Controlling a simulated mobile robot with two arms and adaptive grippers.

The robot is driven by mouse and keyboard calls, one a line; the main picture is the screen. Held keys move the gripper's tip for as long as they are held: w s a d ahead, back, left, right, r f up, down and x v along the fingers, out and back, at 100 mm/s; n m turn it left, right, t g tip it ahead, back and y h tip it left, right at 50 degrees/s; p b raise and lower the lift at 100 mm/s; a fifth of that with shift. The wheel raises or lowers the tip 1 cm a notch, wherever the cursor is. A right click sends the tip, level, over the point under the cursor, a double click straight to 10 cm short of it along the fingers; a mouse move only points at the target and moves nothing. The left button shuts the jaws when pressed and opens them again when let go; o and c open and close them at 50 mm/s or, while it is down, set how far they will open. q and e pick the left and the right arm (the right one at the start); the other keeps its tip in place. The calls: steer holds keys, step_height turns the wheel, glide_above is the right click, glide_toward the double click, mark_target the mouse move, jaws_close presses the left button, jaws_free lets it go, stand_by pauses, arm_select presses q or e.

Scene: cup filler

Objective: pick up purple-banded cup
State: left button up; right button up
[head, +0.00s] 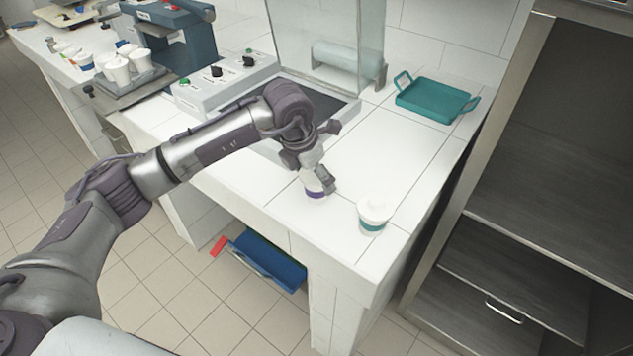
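The purple-banded cup (314,193) is white and stands upright on the white counter, near its front edge. My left gripper (318,177) reaches down from above and is right at the cup. One finger lies against or just beside the cup's right side. The gripper hides the cup's top and the other finger, so I cannot tell whether it grips the cup or is only around it. My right gripper is not in view.
A teal-banded lidded cup (373,218) stands on the counter (290,215) to the right. A teal tray (433,101) lies at the back right. A glass-screened machine is behind my gripper. Several white cups (118,70) stand at the far left. A steel shelf unit borders the right.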

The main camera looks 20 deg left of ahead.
arm_select(q)
steer(key=x, duration=0.4)
steer(key=shift+w+a+p, duration=0.15)
steer(key=shift+a+p, duration=0.05)
steer(key=shift+p, duration=0.2)
steer(key=c, duration=1.2)
